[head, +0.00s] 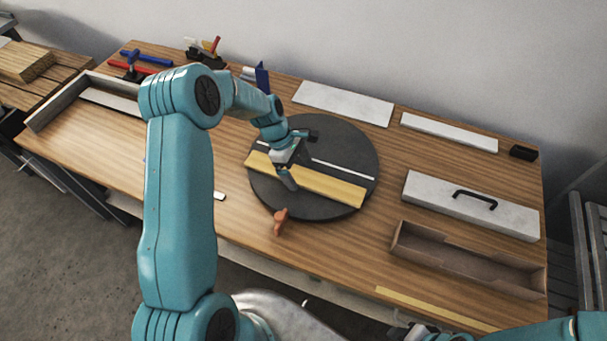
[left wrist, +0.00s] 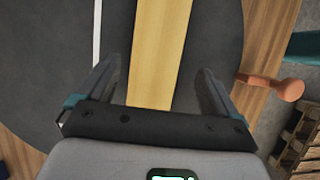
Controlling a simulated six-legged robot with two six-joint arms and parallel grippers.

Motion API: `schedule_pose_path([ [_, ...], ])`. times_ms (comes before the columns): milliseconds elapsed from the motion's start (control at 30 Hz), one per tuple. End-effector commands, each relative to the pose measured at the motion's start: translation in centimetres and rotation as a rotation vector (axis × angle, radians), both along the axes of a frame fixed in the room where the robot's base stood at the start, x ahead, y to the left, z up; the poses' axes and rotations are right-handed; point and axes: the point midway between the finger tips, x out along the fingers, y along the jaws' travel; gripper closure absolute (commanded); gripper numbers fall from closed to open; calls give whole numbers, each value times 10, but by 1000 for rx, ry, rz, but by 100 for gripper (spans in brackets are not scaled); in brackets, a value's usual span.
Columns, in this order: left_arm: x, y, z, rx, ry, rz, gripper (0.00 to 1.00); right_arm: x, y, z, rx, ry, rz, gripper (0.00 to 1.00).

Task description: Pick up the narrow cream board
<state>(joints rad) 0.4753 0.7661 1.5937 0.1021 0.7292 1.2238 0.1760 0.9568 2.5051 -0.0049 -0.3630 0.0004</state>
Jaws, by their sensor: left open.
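A narrow cream-yellow board (head: 330,186) lies flat across a dark round turntable (head: 352,139) in the middle of the bench. My left gripper (head: 294,163) is over the board's left half. In the left wrist view the board (left wrist: 160,50) runs between the two open fingers of my left gripper (left wrist: 160,78), with a gap on each side. The fingers are not closed on it. My right arm shows at the bottom right edge; its gripper (head: 412,332) is only partly visible there and its jaws cannot be made out.
A thin white strip (head: 343,169) lies beside the board. An orange knob (head: 281,221) sticks out at the turntable's front. White boards (head: 343,102) lie behind.

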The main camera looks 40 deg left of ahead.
Motion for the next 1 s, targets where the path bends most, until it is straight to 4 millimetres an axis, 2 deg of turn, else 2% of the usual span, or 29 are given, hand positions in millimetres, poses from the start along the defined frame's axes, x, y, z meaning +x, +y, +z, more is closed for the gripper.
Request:
schedule_pose_path([
  [133, 3, -5, -12, 0, -2, 0, 6, 0, 0, 4, 0, 0, 0, 57],
  [333, 3, -5, -15, 2, -3, 0, 6, 0, 0, 3, 0, 0, 0, 57],
  [367, 3, -5, -15, 2, -3, 0, 9, 0, 0, 3, 0, 0, 0, 57],
  [400, 3, -5, -15, 2, -3, 0, 22, 0, 0, 3, 0, 1, 0, 57],
  [567, 3, -5, -14, 1, -2, 0, 74, 0, 0, 3, 0, 0, 0, 57],
  [867, 3, -5, -13, 2, -3, 0, 76, 0, 0, 3, 0, 0, 0, 57],
  [1000, 4, -5, -3, 2, -4, 0, 76, 0, 0, 0, 0, 0, 0, 57],
])
